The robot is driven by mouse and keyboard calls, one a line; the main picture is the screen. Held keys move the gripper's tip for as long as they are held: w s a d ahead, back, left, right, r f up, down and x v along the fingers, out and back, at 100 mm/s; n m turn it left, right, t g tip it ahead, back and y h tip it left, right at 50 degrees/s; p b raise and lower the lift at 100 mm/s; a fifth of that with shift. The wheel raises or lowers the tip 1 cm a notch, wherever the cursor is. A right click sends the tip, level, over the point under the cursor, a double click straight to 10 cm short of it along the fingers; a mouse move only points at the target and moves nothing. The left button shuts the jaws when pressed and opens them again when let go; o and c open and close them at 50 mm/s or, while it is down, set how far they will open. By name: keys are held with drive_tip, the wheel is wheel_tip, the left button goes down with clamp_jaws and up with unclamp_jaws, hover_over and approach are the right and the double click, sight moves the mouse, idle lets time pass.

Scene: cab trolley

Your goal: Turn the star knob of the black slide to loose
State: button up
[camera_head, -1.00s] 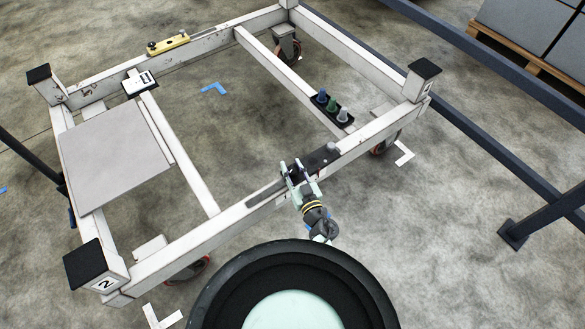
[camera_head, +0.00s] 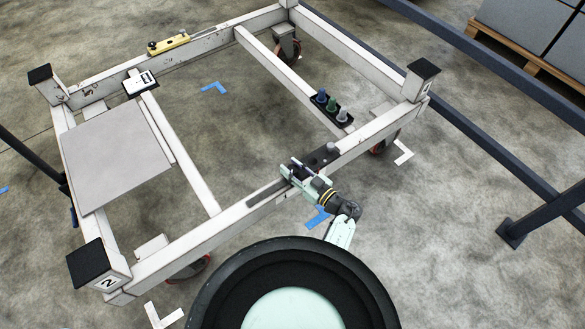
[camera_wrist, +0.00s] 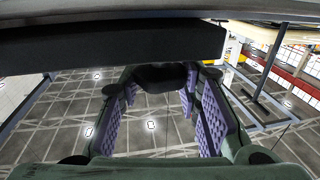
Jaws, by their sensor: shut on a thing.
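The black slide (camera_head: 318,158) lies on the near rail of the trolley in the head view. In the wrist view its dark body (camera_wrist: 110,45) crosses the top of the picture. My gripper (camera_head: 291,171) reaches the slide's left end from the near side, with my wrist off to the lower right. It is shut on the star knob, and its fingertips (camera_wrist: 160,84) are held apart by it. In the head view the gripper hides the knob.
A small grey knob (camera_head: 332,147) stands at the slide's right end. A black holder with blue, green and grey pegs (camera_head: 332,107) is on the cross bar behind. A grey panel (camera_head: 115,155) lies on the trolley's left.

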drive_tip(key=shift+n+g+y+b, duration=0.4)
drive_tip(key=shift+n+g+y, duration=0.3)
drive_tip(key=shift+g, duration=0.2)
drive_tip(key=o, duration=1.2)
drive_tip(key=shift+c, duration=0.2)
drive_tip(key=v, duration=1.2)
drive_tip(key=shift+w+d, duration=0.1)
drive_tip(key=shift+w, duration=0.05)
